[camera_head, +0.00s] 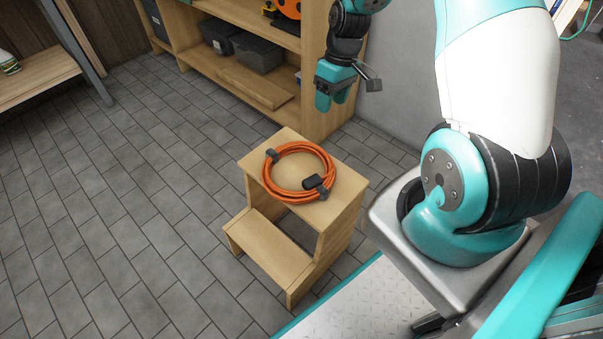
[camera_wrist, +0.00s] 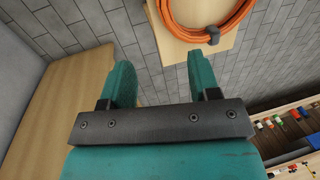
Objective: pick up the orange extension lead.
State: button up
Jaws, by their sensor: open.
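The orange extension lead (camera_head: 329,160) lies coiled in a ring on the top of a wooden step stool (camera_head: 349,180) in the head view. Its dark plug and connector rest on the near right part of the coil, and a dark clip sits at its left. In the wrist view, part of the coiled lead (camera_wrist: 208,37) shows at the top, beyond the fingertips. My gripper (camera_head: 334,101) is open and empty, above and behind the stool, near the shelf unit. Its two teal fingers (camera_wrist: 159,78) stand apart in the wrist view, with nothing between them.
A wooden shelf unit (camera_head: 294,82) with dark bins (camera_head: 257,52) stands behind the stool, close to my gripper. A wooden bench (camera_head: 38,76) is at the far left. The grey tiled floor (camera_head: 130,190) left of the stool is clear. The stool has a lower step (camera_head: 265,245) at its front.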

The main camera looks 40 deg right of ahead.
jog(key=b, duration=0.3)
send_over(321, 147)
jog(key=d, duration=0.1)
jog(key=f, duration=0.9)
jog(key=shift+w, duration=0.2)
jog(key=f, duration=0.1)
jog(key=f+b, duration=0.1)
jog(key=f, duration=0.1)
jog(key=a+f+b, duration=0.1)
jog(key=f, duration=0.1)
jog(key=shift+s+f, duration=0.15)
grip_shut()
